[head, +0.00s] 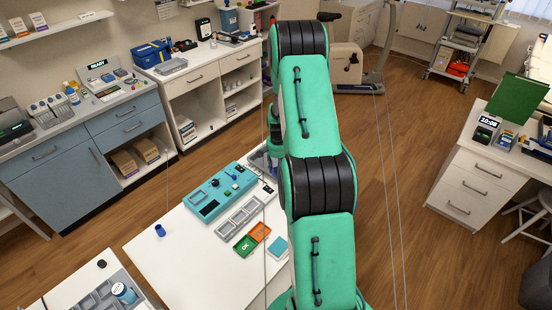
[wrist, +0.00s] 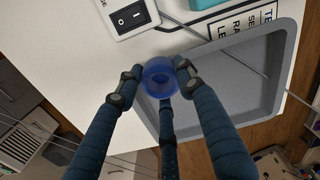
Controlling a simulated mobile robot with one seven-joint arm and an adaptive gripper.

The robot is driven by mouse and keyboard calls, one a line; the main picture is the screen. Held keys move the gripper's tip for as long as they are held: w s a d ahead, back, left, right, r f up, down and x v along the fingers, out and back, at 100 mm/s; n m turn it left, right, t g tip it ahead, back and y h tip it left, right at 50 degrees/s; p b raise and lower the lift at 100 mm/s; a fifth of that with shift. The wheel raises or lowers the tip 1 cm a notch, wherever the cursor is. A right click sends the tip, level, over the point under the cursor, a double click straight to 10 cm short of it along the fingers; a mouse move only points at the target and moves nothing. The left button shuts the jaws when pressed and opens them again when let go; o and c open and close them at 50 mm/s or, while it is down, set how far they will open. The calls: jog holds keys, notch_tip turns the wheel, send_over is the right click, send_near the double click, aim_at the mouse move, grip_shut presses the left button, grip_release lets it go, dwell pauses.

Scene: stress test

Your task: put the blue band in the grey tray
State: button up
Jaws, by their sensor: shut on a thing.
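The blue band (wrist: 160,66) is a translucent ring held between the fingertips of my gripper (wrist: 157,79) in the wrist view. The grey tray (wrist: 228,82) is a wide shallow tray below and to the right. The band appears over the tray's left edge in that view; its height above the tray is hard to judge. The tray's inside looks bare where I see it, apart from a thin rod or line crossing its upper part. My fingers cover part of its near side. In the head view my arm hides the gripper and the band.
A white switch box (wrist: 128,16) and a printed label (wrist: 245,20) lie beside the tray. The table's front left is mostly clear.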

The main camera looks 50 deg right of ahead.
send_over(273, 160)
jog(key=shift+s+a+f, duration=0.1)
jog(key=shift+s+f, duration=0.05)
jog(key=shift+f, duration=0.6)
jog(key=shift+f, duration=1.75)
jog(key=shift+f, duration=0.1)
jog(key=o, duration=1.1)
jog(key=shift+o, duration=0.2)
